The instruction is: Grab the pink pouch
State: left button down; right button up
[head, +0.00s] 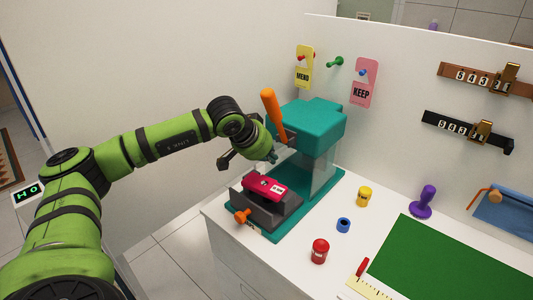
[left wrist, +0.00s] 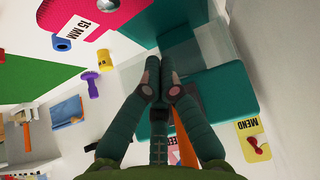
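The pink pouch (head: 265,187) lies on the dark vise-like block (head: 268,208) of the teal press (head: 312,125), with a small white label on it. In the left wrist view the pink pouch (left wrist: 92,14) fills the upper left, partly cut off, and reads "15 MM". My left gripper (head: 273,156) is above and behind the pouch, beside the press, and apart from the pouch. In the left wrist view its fingers (left wrist: 159,72) come together at the tips with nothing seen between them. My right gripper is in neither view.
The press's orange lever (head: 273,112) stands close to my left gripper. A red pot (head: 320,250), a blue ring (head: 343,225), a yellow pot (head: 364,196) and a purple stamp (head: 424,202) stand right of the press. A green mat (head: 430,262) lies further right.

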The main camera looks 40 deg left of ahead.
aim_at(265, 180)
pick_arm(q)
jog(key=p+x, duration=0.1)
jog(key=x, duration=0.4)
jog(key=shift+w+f, duration=0.2)
jog(key=shift+w, duration=0.1)
jog(key=s+p, duration=0.2)
jog(key=s, duration=0.1)
jog(key=shift+s+a+f, duration=0.1)
jog(key=shift+a+f, duration=0.05)
jog(key=shift+s+f, duration=0.1)
jog(key=shift+s, duration=0.2)
jog(key=shift+s+f+b, duration=0.2)
jog(key=shift+s+b, duration=0.45)
jog(key=shift+s, duration=0.25)
jog(key=shift+s+r, duration=0.2)
jog(key=shift+s, duration=0.05)
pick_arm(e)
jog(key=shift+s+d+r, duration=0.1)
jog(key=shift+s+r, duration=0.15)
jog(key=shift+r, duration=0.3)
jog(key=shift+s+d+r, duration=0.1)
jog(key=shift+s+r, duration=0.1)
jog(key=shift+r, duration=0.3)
pick_arm(q)
jog(key=shift+w, duration=0.2)
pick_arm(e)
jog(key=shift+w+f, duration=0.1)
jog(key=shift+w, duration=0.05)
